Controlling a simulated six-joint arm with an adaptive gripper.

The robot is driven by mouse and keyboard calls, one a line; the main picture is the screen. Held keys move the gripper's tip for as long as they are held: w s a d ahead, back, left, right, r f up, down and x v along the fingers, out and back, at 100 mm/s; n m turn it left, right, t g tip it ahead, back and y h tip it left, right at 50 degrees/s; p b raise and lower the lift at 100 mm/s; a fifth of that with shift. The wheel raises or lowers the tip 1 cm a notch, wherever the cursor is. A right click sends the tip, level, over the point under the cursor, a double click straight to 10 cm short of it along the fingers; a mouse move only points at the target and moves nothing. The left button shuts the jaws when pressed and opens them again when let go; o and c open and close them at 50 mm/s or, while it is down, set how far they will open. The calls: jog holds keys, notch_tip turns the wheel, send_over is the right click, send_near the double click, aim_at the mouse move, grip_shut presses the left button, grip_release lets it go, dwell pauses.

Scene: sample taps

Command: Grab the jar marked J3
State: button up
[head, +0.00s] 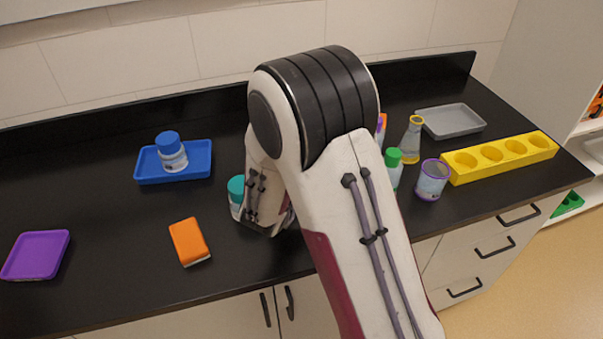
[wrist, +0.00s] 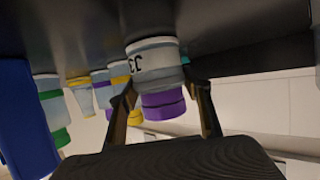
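A white-and-grey jar (wrist: 155,62) with a purple lid (wrist: 163,105) shows in the wrist view, where the picture is upside down. Dark marks on its side seem to be an inverted J3, partly hard to read. It stands on the black counter. My gripper (wrist: 163,84) has its two fingers apart, one on each side of the jar near the lid. A narrow gap shows at the right finger; contact at the left finger cannot be told. In the head view my arm hides this jar and the fingertips.
A teal-lidded jar (head: 236,188) stands just left of my wrist. A green-lidded bottle (head: 393,166), a flask (head: 411,140) and a purple-rimmed cup (head: 432,180) stand right of my arm. A yellow rack (head: 449,171), blue tray (head: 148,172) and orange sponge (head: 188,241) lie farther out.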

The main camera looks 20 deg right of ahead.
jog(key=c, duration=0.6)
jog(key=shift+o, duration=0.2)
jog(key=shift+r, duration=0.25)
jog(key=shift+r, duration=4.75)
